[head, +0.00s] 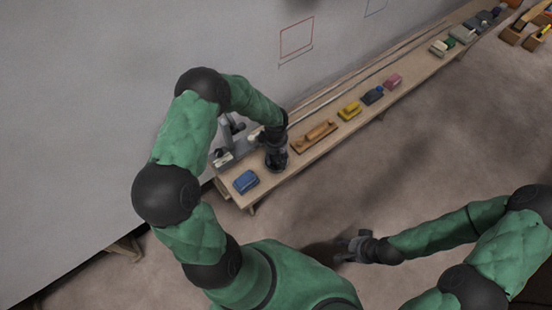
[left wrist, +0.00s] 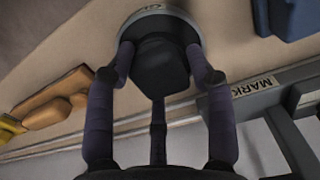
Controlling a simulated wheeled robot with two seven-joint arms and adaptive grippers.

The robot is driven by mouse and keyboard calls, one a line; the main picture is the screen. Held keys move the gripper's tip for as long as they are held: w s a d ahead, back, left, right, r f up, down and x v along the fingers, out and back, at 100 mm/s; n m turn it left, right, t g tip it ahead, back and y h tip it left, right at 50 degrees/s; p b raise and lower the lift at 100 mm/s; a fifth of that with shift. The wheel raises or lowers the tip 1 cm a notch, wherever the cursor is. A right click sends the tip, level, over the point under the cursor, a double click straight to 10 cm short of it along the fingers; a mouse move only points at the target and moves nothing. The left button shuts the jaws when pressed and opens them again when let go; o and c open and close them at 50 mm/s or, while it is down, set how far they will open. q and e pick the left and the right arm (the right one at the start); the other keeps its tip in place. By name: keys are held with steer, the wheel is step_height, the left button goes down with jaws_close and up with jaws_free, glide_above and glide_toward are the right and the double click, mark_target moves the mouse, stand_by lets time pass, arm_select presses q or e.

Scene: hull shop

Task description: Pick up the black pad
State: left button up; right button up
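The black pad (left wrist: 160,68) shows in the left wrist view as a dark block with a light, lettered round rim (left wrist: 150,11) behind it, against the wooden bench. My left gripper (left wrist: 163,58) has fingers on both sides of the pad and a third finger below it. Whether the fingertips press on it is unclear. In the head view my left gripper (head: 276,158) points down at the near end of the bench (head: 300,166), hiding most of the pad. My right gripper (head: 350,248) is over the floor, away from the bench, with fingers apart and seemingly empty.
A blue block (head: 246,181) lies left of my left gripper. An orange wooden tool (head: 314,137) lies to its right, then a yellow block (head: 349,110) and several others. A grey marked fixture (head: 228,138) stands by the wall. Floor in front is clear.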

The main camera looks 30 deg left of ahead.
mark_target(276, 157)
arm_select(q)
steer(key=shift+c, duration=0.9)
steer(key=shift+r+p, duration=0.45)
steer(key=shift+r, duration=0.2)
step_height(276, 157, up, 3)
steer(key=shift+s+f+p, duration=0.15)
steer(key=shift+f+p, duration=0.05)
steer(key=shift+p, duration=0.4)
steer(key=s+d+r+p, duration=0.2)
steer(key=s+r+p, duration=0.2)
steer(key=s+r, duration=0.5)
steer(key=shift+s+d, duration=0.3)
steer(key=shift+s, duration=1.95)
